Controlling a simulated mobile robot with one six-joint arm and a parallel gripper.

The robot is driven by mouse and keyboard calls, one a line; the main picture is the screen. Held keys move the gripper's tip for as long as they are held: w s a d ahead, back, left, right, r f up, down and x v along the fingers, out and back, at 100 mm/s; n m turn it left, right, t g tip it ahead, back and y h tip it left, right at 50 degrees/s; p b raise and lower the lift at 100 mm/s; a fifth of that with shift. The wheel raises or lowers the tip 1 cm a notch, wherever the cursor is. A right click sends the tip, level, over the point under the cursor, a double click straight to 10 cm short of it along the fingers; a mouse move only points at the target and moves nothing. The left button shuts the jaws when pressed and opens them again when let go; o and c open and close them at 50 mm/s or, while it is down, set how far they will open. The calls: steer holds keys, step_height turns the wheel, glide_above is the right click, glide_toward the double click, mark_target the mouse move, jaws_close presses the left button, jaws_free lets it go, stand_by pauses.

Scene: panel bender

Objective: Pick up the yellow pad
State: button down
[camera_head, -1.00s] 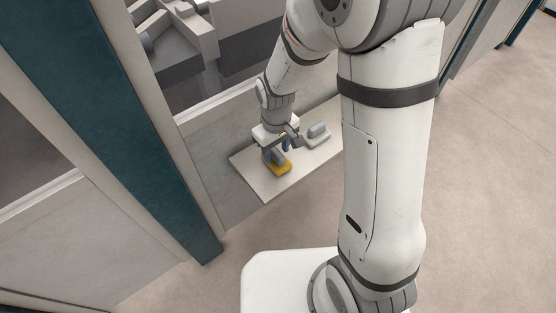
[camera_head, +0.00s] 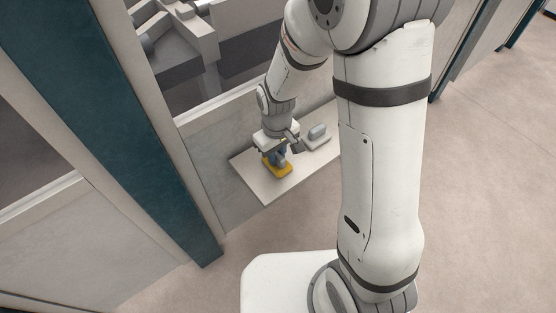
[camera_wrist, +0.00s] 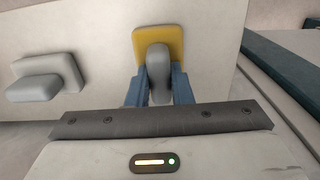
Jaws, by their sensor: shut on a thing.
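The yellow pad (camera_head: 284,172) lies on a pale shelf (camera_head: 262,187) and has a grey grip on top. In the wrist view the yellow pad (camera_wrist: 177,42) shows ahead of the fingers, with its grey grip (camera_wrist: 158,70) between them. My gripper (camera_head: 277,158) is down over the pad, and its blue fingers (camera_wrist: 160,85) are shut on the grey grip from both sides. The pad appears to rest on the shelf; the fingers hide part of it.
A grey pad with a similar grip (camera_head: 317,134) stands on the shelf to the right; it shows at the left in the wrist view (camera_wrist: 45,77). A dark teal post (camera_head: 120,130) rises left of the shelf. The shelf's front left part is clear.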

mark_target(277, 153)
step_height(277, 153, up, 10)
steer(key=shift+r+p, duration=0.1)
steer(key=shift+p, duration=1.1)
